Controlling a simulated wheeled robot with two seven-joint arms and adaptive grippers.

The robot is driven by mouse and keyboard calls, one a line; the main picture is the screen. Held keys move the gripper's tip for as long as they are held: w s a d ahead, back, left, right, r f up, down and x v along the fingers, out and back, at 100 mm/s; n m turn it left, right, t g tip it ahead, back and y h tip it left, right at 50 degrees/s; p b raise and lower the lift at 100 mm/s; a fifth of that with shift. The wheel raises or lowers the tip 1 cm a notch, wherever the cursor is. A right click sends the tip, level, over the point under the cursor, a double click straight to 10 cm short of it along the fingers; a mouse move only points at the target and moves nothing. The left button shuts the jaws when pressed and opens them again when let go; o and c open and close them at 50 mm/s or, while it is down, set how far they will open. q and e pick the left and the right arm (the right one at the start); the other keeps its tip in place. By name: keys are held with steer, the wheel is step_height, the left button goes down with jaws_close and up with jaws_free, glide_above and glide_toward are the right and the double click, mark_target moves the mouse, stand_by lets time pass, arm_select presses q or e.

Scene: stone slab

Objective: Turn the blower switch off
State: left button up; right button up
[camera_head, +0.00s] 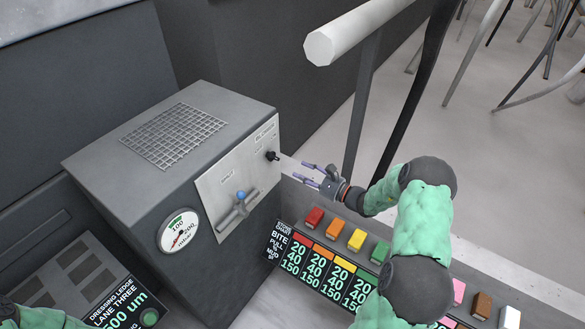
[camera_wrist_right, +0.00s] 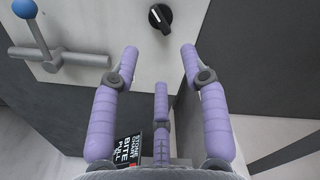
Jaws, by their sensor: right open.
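The blower switch (camera_head: 272,156) is a small black knob on the light panel of a grey box (camera_head: 90,160). In the right wrist view the black knob (camera_wrist_right: 159,18) has a white pointer mark and sits ahead of the fingertips, near the top edge. My right gripper (camera_head: 308,174) is open and empty, just right of the knob and apart from it. Its purple fingers (camera_wrist_right: 160,55) point at the panel, with the knob beyond the gap between the two upper ones. Part of my left arm shows at the bottom left; its gripper is not in view.
A lever with a blue ball (camera_head: 240,195) sits below left of the knob; it also shows in the wrist view (camera_wrist_right: 60,58). A round gauge (camera_head: 179,231) is on the box's front. Coloured blocks and a number chart (camera_head: 320,270) lie below my right arm. A white rail (camera_head: 360,30) stands behind.

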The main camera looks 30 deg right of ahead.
steer(key=shift+v, duration=1.05)
steer(key=shift+a, duration=0.1)
steer(key=s+a+f+n+g+y, duration=0.25)
steer(key=s+a+f+g, duration=0.2)
steer(key=a+f, duration=0.4)
steer(key=s+a+f+n+g+y, duration=0.1)
steer(key=s+a+f+n+g, duration=0.2)
steer(key=a+f+g, duration=0.55)
steer(key=s+a+f+n+g+h, duration=0.1)
steer(key=s+a+f+n+h, duration=0.2)
steer(key=s+a+f+n, duration=0.2)
steer(key=s+a+f+n+g+h, duration=0.2)
steer(key=s+a+f+n+h, duration=0.1)
steer(key=s+a+n, duration=0.7)
steer(key=shift+s+a+f, duration=0.35)
steer(key=shift+a+f, duration=0.25)
steer(key=shift+f, duration=0.3)
